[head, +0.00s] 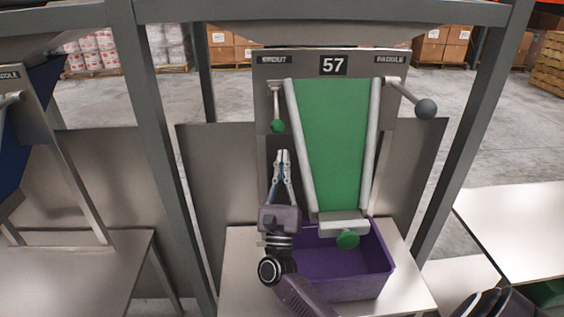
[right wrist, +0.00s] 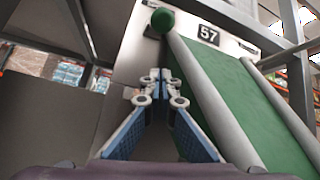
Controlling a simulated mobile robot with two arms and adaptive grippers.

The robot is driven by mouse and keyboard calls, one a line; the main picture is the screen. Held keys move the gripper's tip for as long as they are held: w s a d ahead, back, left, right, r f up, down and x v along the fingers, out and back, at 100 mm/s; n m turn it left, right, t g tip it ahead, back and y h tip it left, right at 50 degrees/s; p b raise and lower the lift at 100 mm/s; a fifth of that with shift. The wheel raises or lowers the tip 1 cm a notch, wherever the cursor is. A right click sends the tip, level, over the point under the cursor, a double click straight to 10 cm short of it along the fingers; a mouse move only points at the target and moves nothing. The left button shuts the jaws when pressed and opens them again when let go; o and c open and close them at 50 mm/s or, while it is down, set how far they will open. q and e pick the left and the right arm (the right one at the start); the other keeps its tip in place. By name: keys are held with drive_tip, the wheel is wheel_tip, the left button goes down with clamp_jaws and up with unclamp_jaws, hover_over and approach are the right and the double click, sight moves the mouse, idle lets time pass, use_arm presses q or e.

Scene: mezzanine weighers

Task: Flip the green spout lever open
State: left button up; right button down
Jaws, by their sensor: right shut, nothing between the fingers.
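The spout lever (head: 276,106) is a thin pale rod with a green ball knob, under the SPOUT label on station 57's panel (head: 263,150). It hangs down from its pivot, left of the green chute (head: 335,140). Its green knob also shows in the right wrist view (right wrist: 162,20). My right gripper (head: 282,153) points up just below the knob, its fingertips together and empty. In the right wrist view the closed fingertips (right wrist: 161,88) sit below the knob with a visible gap. My left gripper is not in view.
A paddle lever (head: 405,95) with a grey ball is at the panel's upper right. Grey frame posts (head: 165,150) stand on both sides.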

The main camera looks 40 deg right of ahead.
sight(276, 113)
wheel_tip(276, 113, up, 6)
drive_tip(key=w+p, duration=0.1)
drive_tip(key=p, duration=0.3)
drive_tip(key=shift+w+p, duration=0.15)
drive_tip(key=shift+p, duration=0.25)
drive_tip(key=shift+f, duration=0.1)
